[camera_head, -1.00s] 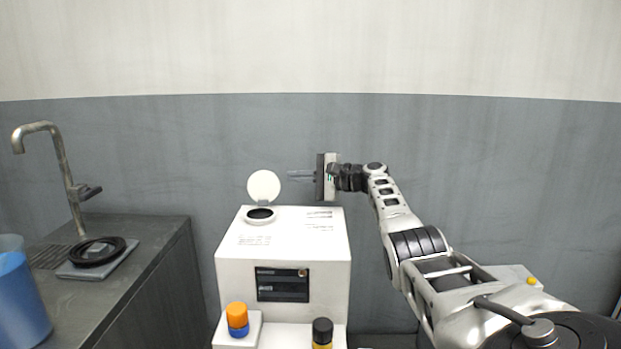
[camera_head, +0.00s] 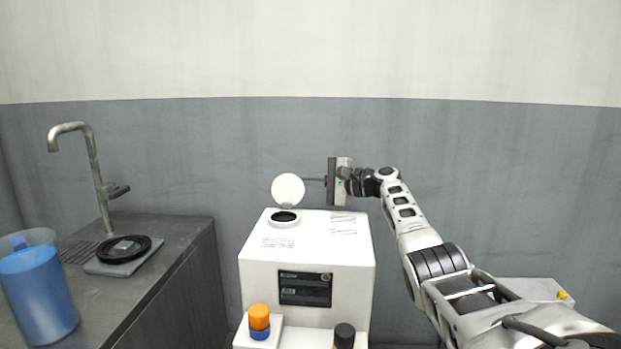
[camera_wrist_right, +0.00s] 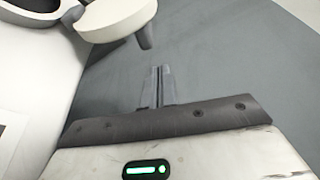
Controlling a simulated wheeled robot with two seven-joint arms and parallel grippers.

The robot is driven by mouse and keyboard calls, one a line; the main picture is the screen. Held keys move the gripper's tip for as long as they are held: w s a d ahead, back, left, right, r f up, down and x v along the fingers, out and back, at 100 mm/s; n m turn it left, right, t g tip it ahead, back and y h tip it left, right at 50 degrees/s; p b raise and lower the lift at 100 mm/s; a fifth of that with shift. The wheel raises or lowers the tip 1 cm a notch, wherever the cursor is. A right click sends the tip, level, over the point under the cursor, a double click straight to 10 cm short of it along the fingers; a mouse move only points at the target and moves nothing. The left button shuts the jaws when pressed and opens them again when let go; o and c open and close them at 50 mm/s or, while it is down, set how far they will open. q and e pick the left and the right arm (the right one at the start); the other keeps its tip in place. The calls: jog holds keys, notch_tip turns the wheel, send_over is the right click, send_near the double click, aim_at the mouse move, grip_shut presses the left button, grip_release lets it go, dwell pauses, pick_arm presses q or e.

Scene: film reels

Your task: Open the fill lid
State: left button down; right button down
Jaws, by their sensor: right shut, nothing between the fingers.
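The round white fill lid (camera_head: 288,188) stands upright on its hinge at the back of the fill opening (camera_head: 285,217), which shows dark and uncovered on top of the white machine (camera_head: 306,238). My right gripper (camera_head: 308,181) is to the right of the lid in the head view, its fingers pointing left toward it; their tips pass close to or behind the lid's edge. In the right wrist view the fingers (camera_wrist_right: 160,85) are together and empty, with the white lid (camera_wrist_right: 118,16) just beyond them. I cannot tell if they touch it. My left gripper is not in view.
A counter (camera_head: 185,240) with a tap (camera_head: 95,165), a blue pitcher (camera_head: 38,295) and a black ring (camera_head: 124,249) on a grey slab is at left. Orange and blue (camera_head: 259,317) and black-topped (camera_head: 344,333) items stand at the machine's front.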

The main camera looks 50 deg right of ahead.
aim_at(289, 190)
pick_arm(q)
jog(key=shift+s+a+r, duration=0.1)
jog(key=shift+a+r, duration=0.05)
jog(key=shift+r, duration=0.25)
pick_arm(e)
jog(key=shift+s+a+r, duration=0.35)
jog(key=shift+s+a, duration=0.3)
jog(key=shift+a, duration=0.15)
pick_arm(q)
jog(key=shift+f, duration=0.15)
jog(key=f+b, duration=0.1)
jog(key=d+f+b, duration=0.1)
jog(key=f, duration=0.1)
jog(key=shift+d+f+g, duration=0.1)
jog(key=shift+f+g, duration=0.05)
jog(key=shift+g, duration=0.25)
pick_arm(e)
jog(key=shift+s+a+r+n+t, duration=0.3)
jog(key=shift+a+r+n, duration=0.25)
jog(key=shift+n, duration=0.45)
jog(key=shift+d, duration=0.15)
